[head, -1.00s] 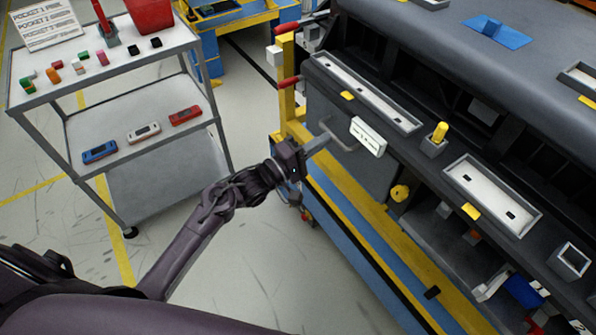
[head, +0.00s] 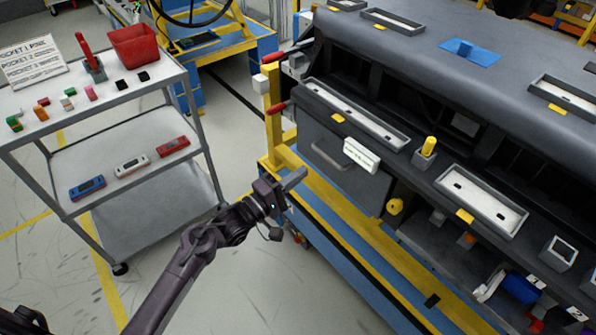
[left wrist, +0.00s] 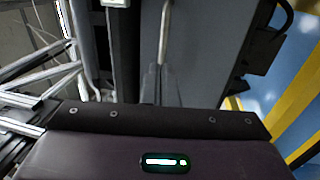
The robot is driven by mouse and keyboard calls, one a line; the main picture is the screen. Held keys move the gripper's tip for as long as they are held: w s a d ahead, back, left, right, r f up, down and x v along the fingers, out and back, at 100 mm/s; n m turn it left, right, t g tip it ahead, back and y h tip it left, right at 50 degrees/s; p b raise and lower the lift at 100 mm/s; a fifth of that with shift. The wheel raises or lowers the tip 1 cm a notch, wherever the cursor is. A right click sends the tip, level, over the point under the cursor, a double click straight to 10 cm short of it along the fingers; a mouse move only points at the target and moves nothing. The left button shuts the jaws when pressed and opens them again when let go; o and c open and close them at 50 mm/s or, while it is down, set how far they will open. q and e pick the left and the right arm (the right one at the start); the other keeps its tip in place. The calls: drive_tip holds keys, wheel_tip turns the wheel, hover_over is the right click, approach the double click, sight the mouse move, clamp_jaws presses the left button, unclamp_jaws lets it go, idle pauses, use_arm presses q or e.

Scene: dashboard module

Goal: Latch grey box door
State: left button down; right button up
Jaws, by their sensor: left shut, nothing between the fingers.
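The grey box door (head: 340,178) is a dark grey panel on the near side of the dashboard module, below a long tray. It looks about flush with the front; I cannot tell whether it is latched. It carries a curved grey handle (head: 327,158), and a white label block (head: 361,155) sits at its upper right. My left gripper (head: 297,178) is shut and empty, in front of the door's left part and apart from the handle. In the left wrist view the shut fingers (left wrist: 155,88) point toward the grey panel (left wrist: 205,45) and the handle (left wrist: 165,30). My right gripper is out of view.
A yellow and blue frame (head: 350,235) runs along the module's base, with a yellow post (head: 273,120) at its left end. A yellow knob (head: 395,206) is right of the door. A grey cart (head: 120,100) stands left. Floor between is clear.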

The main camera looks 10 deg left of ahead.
use_arm(q)
drive_tip(key=f+b+v, duration=0.1)
drive_tip(key=v, duration=0.7)
drive_tip(key=shift+s, duration=0.15)
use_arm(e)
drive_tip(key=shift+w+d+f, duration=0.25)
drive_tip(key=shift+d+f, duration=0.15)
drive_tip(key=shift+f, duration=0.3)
use_arm(q)
drive_tip(key=s+a+f+m+g+y, duration=0.1)
drive_tip(key=s+f+g+y, duration=0.15)
drive_tip(key=f, duration=0.75)
drive_tip(key=s+a+f+m+g+y, duration=0.1)
drive_tip(key=s+a+f+y, duration=0.15)
drive_tip(key=f, duration=0.85)
drive_tip(key=s+a+f+m+g+y, duration=0.1)
drive_tip(key=s+f+m+g+y, duration=0.15)
drive_tip(key=f, duration=0.75)
drive_tip(key=s+f+m+g+y, duration=0.1)
drive_tip(key=s+f+m+g, duration=0.1)
drive_tip(key=s+f, duration=0.4)
drive_tip(key=s+a+f+m+g+y, duration=0.1)
drive_tip(key=s+f, duration=0.6)
drive_tip(key=s, duration=0.7)
drive_tip(key=s+f+m+g+y, duration=0.2)
drive_tip(key=s+f+m+g, duration=0.3)
drive_tip(key=s, duration=0.5)
drive_tip(key=shift+s+a+f+g, duration=0.2)
drive_tip(key=shift+s+f+g, duration=0.2)
drive_tip(key=shift+f, duration=0.55)
